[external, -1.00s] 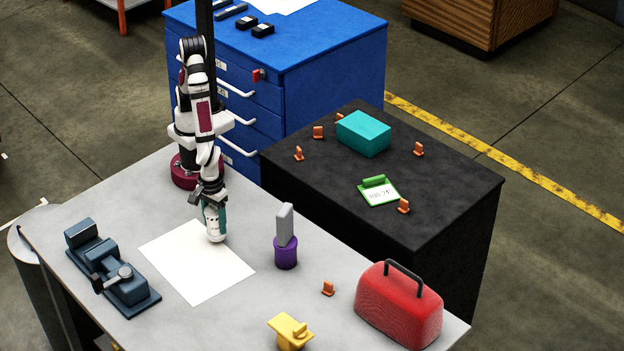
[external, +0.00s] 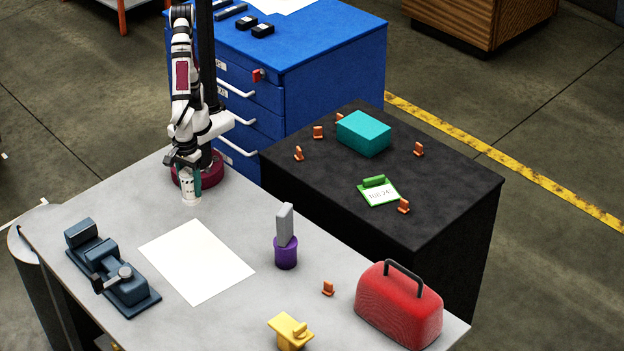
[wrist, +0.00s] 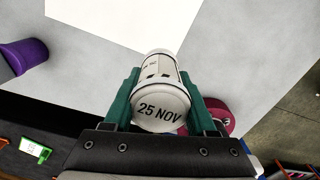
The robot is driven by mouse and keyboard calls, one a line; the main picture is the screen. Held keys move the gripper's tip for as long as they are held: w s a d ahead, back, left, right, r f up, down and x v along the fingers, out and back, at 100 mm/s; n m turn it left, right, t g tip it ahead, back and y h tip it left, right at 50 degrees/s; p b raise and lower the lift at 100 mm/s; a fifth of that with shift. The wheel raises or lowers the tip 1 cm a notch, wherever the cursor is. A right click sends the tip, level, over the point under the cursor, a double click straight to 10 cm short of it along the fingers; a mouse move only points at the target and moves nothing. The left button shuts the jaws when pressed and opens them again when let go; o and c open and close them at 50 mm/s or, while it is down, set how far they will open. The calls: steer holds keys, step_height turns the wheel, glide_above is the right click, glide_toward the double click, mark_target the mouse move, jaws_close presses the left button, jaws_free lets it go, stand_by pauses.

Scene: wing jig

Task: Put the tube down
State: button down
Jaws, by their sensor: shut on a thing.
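The tube (external: 190,192) is white with dark markings. It is upright between the fingers of my gripper (external: 187,177), near the back left of the grey table and close to my base. In the wrist view the tube (wrist: 161,92) shows its end with the text "25 NOV". The green fingers of my gripper (wrist: 160,100) are shut on it from both sides. I cannot tell whether the tube's lower end touches the table.
A white sheet (external: 196,262) lies in front of the tube. A blue-grey vise-like device (external: 115,275) is at the left, a purple holder (external: 286,253) with a grey piece to the right. A red case (external: 398,310) and yellow block (external: 290,333) stand at the front. Bare table surrounds the tube.

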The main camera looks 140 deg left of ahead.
steer(key=shift+n, duration=0.4)
steer(key=w+a+f, duration=0.2)
steer(key=a, duration=0.3)
steer(key=w+a+f, duration=0.2)
steer(key=w+a, duration=0.1)
steer(key=a, duration=0.2)
steer(key=w+a+f, duration=0.2)
steer(key=a, duration=0.3)
steer(key=shift+w+a+f, duration=0.25)
steer(key=shift+w+f, duration=0.1)
step_height(320, 180, down, 4)
steer(key=shift+w+a+f, duration=0.1)
steer(key=shift+f, duration=0.15)
steer(key=shift+c, duration=1)
jaws_free()
